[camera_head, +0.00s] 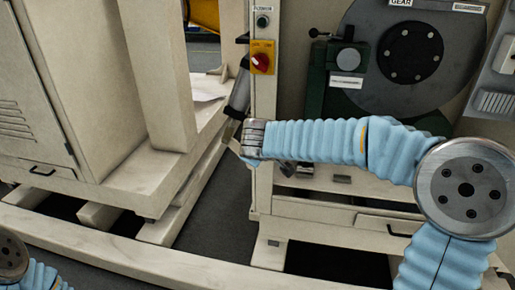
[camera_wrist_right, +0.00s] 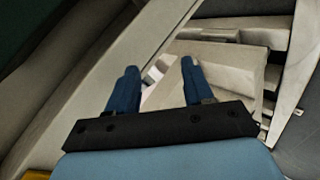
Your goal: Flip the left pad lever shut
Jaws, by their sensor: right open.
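I cannot make out the left pad lever for sure in either view. My right arm reaches in from the right of the head view, and its wrist ends beside the pale machine post; its fingers are mostly hidden there. In the right wrist view my right gripper (camera_wrist_right: 160,78) is open, with two blue fingers apart. A small whitish piece (camera_wrist_right: 153,74) shows between the fingers; I cannot tell whether it is part of the lever. A grey and black cylindrical part (camera_head: 238,95) slants down to my right wrist in the head view. My left gripper is out of view.
A pale post (camera_head: 264,100) carries a red knob on a yellow plate (camera_head: 262,58). A large grey disc (camera_head: 370,75) and a green block (camera_head: 316,80) stand behind my right arm. A cream cabinet (camera_head: 30,110) and frame beams (camera_head: 120,248) lie left and below.

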